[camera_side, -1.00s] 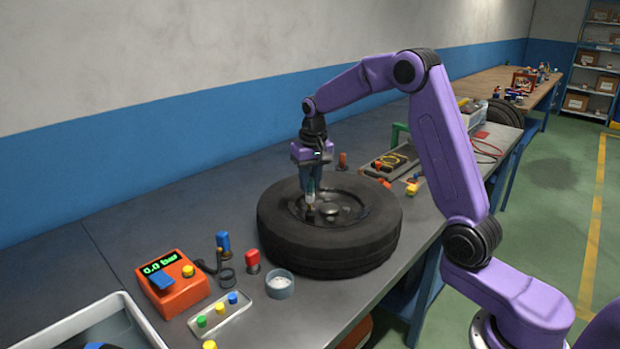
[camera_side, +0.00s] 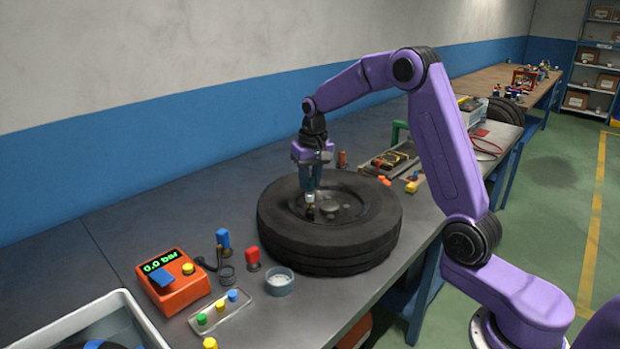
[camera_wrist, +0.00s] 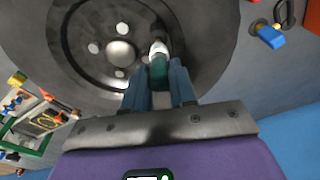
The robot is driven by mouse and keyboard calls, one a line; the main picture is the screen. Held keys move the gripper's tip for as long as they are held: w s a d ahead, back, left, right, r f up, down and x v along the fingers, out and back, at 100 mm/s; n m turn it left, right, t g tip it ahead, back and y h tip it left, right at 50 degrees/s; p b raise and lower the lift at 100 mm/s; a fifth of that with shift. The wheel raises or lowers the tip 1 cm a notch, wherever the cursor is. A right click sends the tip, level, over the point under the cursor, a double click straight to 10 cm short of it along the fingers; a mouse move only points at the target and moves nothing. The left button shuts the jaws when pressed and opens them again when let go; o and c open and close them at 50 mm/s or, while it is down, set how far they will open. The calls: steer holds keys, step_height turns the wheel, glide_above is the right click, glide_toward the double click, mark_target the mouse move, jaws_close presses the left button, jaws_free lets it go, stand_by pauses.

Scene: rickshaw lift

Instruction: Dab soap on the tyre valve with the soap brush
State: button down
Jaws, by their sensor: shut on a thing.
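The black tyre (camera_side: 330,245) lies flat on the grey bench, its wheel centre facing up. My gripper (camera_side: 312,183) is above the left part of the wheel and points straight down. In the wrist view my gripper (camera_wrist: 160,88) is shut on the soap brush (camera_wrist: 158,68), which has a green handle and a pale end. The brush (camera_side: 310,200) reaches down to the wheel near the inner rim. The tyre valve cannot be made out; the brush end covers that spot. I cannot tell whether the brush touches it. A small cup with white contents (camera_side: 280,282) stands in front of the tyre.
An orange gauge box (camera_side: 174,281) reading 0.0 bar stands at the left, near a tray of coloured caps (camera_side: 219,313). Blue (camera_side: 223,240) and red (camera_side: 253,258) pieces stand beside the tyre. A tool tray (camera_side: 390,162) lies behind it. The bench's back left is clear.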

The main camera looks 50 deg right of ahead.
steer(key=shift+f, duration=0.4)
stand_by(1.1)
steer(key=shift+r, duration=3.6)
